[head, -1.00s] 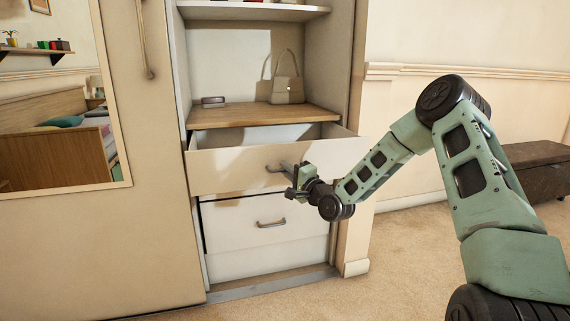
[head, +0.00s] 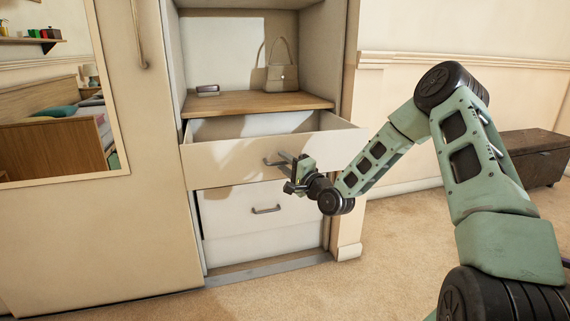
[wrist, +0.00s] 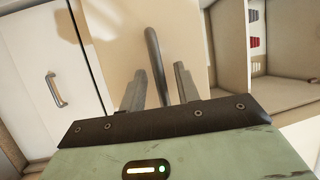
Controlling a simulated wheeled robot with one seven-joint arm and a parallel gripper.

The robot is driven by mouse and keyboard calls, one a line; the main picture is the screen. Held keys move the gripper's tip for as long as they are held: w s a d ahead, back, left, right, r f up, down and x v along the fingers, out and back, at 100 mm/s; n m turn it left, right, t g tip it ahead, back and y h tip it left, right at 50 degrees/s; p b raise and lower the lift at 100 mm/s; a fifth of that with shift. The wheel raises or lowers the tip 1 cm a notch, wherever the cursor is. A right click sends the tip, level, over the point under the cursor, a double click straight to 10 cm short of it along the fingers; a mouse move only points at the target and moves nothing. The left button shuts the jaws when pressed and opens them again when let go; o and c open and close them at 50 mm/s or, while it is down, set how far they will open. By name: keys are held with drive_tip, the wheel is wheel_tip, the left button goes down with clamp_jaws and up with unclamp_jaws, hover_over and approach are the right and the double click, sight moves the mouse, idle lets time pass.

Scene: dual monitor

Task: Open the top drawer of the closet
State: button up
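The top drawer (head: 225,165) of the closet is pulled out, its inside showing from above. Its grey bar handle (head: 270,162) is on the front panel. My gripper (head: 293,168) is at this handle, in front of the drawer. In the wrist view, my gripper's two fingers (wrist: 158,86) are apart. The handle (wrist: 154,55) runs between them, with a visible gap on each side. The handle's lower end is hidden behind the gripper body.
A lower drawer (head: 230,212) with its own handle (head: 266,210) is below. A handbag (head: 281,74) and a small box (head: 208,90) sit on the wooden shelf (head: 235,102) above. A mirrored door (head: 155,220) is left. A dark chest (head: 535,160) stands right; carpet between is clear.

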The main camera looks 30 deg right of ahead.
drive_tip(key=shift+s, duration=0.1)
drive_tip(key=p+v, duration=0.2)
drive_tip(key=v, duration=1.5)
drive_tip(key=shift+p, duration=0.3)
drive_tip(key=shift+s, duration=0.1)
